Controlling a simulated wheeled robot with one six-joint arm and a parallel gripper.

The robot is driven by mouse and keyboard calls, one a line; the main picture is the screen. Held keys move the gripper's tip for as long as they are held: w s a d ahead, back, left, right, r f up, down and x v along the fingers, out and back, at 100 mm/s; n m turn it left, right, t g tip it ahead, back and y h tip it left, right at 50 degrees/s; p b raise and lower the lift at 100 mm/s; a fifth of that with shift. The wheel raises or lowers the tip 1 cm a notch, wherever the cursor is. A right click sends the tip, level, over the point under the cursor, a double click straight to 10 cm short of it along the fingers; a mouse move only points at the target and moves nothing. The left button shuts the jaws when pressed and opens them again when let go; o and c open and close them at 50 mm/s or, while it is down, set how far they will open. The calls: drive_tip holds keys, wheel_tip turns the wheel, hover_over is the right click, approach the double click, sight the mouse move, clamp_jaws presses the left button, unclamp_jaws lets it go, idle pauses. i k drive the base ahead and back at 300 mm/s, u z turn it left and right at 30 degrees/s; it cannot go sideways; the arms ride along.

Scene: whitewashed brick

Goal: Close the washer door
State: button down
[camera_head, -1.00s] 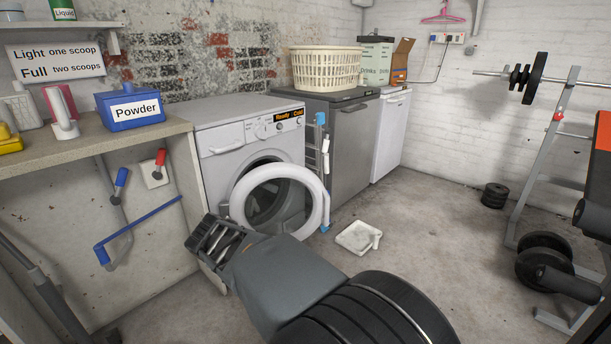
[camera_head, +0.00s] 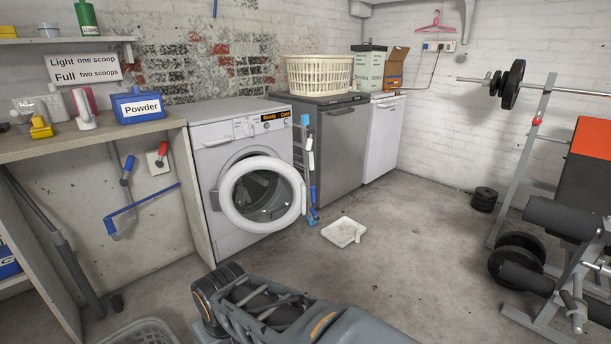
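The washer (camera_head: 207,135) is a light grey front-loader standing left of centre. Its round door, with a thick white ring (camera_head: 229,203) and a dark glass middle, stands out from the front, partly open. The door's right side reaches past the washer's right edge, and part of the grey opening rim shows behind its upper left. My gripper (camera_head: 215,295) is low in the view, in front of and below the washer, apart from the door. It points left. I see nothing held, but the finger gap is not clear from this angle.
A shelf with a blue powder box (camera_head: 138,106) stands left of the washer. A rack with blue parts (camera_head: 307,165) stands close to its right, beside a grey appliance (camera_head: 340,150). A white tray (camera_head: 343,232) lies on the floor. A weight bench (camera_head: 560,225) is at right.

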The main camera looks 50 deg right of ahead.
sight(263, 201)
drive_tip(key=u, duration=0.5)
drive_tip(key=k, duration=0.2)
drive_tip(key=z, duration=1.6)
drive_tip(key=i, duration=1.75)
drive_tip(key=u, duration=0.65)
